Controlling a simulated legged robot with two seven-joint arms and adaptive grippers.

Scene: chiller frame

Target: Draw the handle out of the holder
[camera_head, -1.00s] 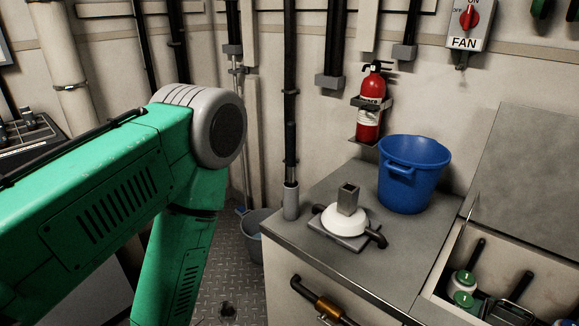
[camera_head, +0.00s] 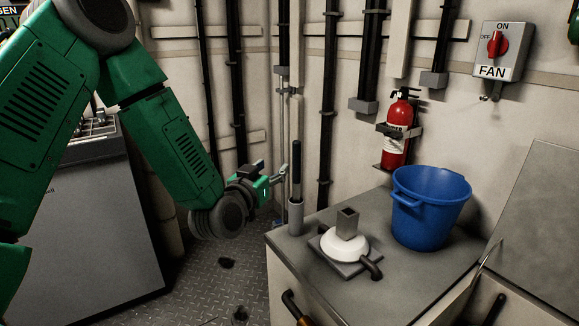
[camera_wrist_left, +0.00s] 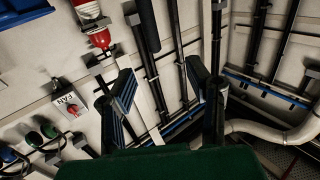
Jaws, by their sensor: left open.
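The handle (camera_head: 296,168) is a black rod standing upright in the head view. Its lower end is inside the grey cylindrical holder (camera_head: 296,217) at the left corner of the counter. My left gripper (camera_head: 281,182) is open and empty, just left of the handle at about the height of its lower part. Contact cannot be told. In the left wrist view my open fingers (camera_wrist_left: 165,85) point toward the wall pipes. A thick dark rod (camera_wrist_left: 147,25) near the top there may be the handle. My right gripper is not in view.
The counter (camera_head: 405,285) carries a white-domed fitting (camera_head: 345,248) with a square grey top and a blue bucket (camera_head: 428,215). A fire extinguisher (camera_head: 398,135) and fan switch box (camera_head: 501,52) are on the wall. Dark pipes (camera_head: 328,100) run behind the handle.

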